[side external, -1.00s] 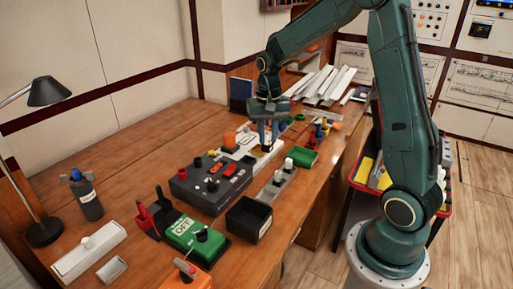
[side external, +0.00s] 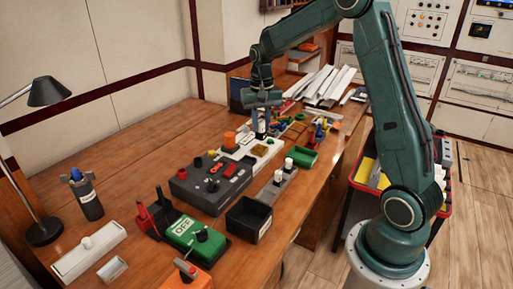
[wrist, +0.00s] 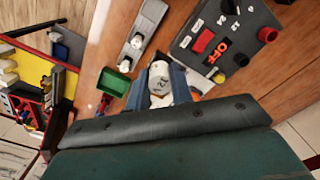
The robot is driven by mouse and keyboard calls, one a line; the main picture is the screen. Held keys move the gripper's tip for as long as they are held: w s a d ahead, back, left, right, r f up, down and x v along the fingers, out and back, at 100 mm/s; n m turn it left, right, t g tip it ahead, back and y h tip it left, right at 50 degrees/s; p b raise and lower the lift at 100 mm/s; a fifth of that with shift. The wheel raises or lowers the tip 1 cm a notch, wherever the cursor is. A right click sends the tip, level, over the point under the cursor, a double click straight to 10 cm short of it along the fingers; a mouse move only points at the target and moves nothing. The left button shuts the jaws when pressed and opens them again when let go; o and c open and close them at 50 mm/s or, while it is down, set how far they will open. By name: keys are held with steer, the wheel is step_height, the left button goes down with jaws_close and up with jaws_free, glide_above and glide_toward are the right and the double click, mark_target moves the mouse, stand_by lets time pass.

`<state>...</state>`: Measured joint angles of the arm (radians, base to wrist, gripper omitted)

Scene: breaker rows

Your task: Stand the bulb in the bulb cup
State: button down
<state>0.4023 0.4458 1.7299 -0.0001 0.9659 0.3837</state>
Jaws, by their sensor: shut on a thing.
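My gripper (side external: 262,122) is shut on a small white, round-topped piece with dark markings, which I take to be the bulb (wrist: 160,78). In the wrist view the bulb sits between my two blue fingers. In the side view it hangs upright above the white board (side external: 236,151), near a brass-coloured square (side external: 261,149), and looks clear of it. An orange cup-like piece (side external: 229,139) stands on a dark base just left of my gripper. I cannot tell which piece is the bulb cup.
A grey breaker panel (side external: 210,183) with knobs stands in front. A grey rail (side external: 270,190) with two white pieces, a green tray (side external: 302,156) and an empty black bin (side external: 249,218) lie to the right. The back left of the table is clear.

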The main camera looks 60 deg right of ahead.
steer(key=w+d+r, duration=0.1)
steer(key=w+d, duration=0.4)
steer(key=d, duration=0.3)
steer(key=w+d+r, duration=0.1)
steer(key=w+d, duration=0.4)
steer(key=d, duration=0.3)
steer(key=shift+w+d, duration=0.15)
steer(key=shift+d, duration=0.15)
steer(key=shift+r, duration=0.1)
step_height(320, 180, down, 16)
steer(key=shift+r, duration=0.15)
steer(key=shift+f, duration=2.15)
steer(key=shift+f, duration=0.15)
